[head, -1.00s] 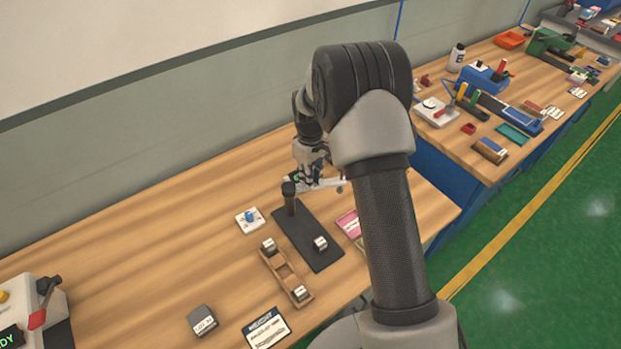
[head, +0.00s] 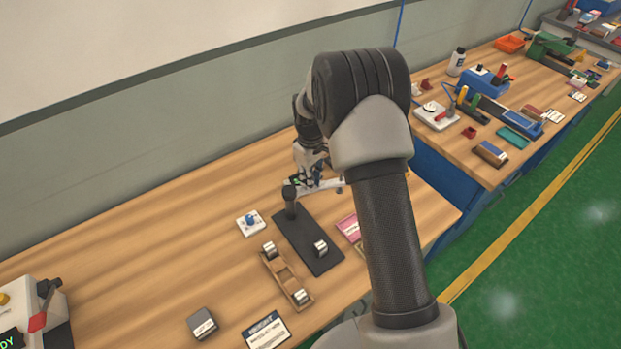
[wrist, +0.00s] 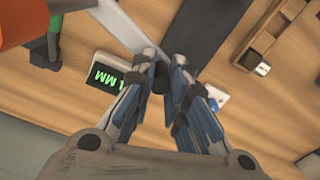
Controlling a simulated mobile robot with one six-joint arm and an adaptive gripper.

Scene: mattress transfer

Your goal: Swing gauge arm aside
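The gauge stands on the near bench: a dark flat base plate (head: 318,259), an upright black post (head: 291,206) at its far end, and a pale gauge arm (head: 328,185) reaching right from the post top. In the wrist view the gauge arm (wrist: 118,22) runs diagonally down to the left fingertip. My gripper (head: 308,181) is at the gauge arm, close to the post. In the wrist view its fingers (wrist: 165,62) stand apart, with the dark post top (wrist: 158,80) showing in the gap. Whether a finger touches the gauge arm I cannot tell.
A digital readout (wrist: 106,78) with green characters is left of the fingers. A wooden tray (head: 281,270) with metal blocks and a white plate with a blue knob (head: 250,221) are near the base plate. A pink card (head: 348,227) lies to its right. Bench at left is mostly clear.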

